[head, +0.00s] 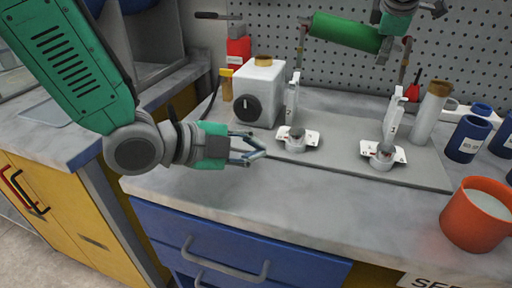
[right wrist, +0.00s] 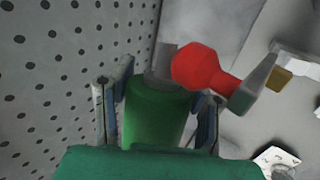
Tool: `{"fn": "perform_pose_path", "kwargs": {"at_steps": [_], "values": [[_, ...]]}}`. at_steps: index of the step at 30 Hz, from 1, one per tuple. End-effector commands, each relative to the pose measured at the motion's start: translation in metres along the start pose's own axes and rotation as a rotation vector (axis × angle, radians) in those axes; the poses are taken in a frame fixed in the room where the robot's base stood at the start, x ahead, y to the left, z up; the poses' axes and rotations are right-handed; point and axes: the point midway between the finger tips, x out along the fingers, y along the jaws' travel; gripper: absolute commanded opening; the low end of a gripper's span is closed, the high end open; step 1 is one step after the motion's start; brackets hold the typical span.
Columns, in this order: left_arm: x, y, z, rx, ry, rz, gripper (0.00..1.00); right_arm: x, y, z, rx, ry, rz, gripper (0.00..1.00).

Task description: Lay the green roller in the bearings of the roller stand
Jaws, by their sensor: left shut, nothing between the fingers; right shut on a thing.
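The green roller (head: 343,33) is up at the top of the head view, in front of the pegboard and above the back of the bench. My right gripper (head: 386,46) is shut on it near its right end; in the right wrist view the roller (right wrist: 155,115) lies between the fingers. The roller stand (head: 335,163) is a grey plate with a left bearing (head: 297,138) and a right bearing (head: 383,154), each beside an upright white arm. Both bearings look empty. My left gripper (head: 258,153) is empty, just left of the left bearing.
A white container (head: 259,92) with a black knob stands behind the left bearing. A pale bottle (head: 430,113), blue jars (head: 468,139) and an orange mug (head: 477,214) stand at the right. The front bench strip (head: 300,208) is clear.

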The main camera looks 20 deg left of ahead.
Motion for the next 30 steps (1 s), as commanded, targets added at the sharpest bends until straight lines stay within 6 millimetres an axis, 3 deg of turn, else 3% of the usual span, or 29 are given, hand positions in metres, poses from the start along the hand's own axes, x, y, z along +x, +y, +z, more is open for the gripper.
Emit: {"fn": "perform_pose_path", "kwargs": {"at_steps": [30], "values": [[0.007,0.013,0.007,0.0,0.0,0.0,0.0,0.013,-0.01,0.0,-0.005,-0.004,-0.004,0.0]]}}
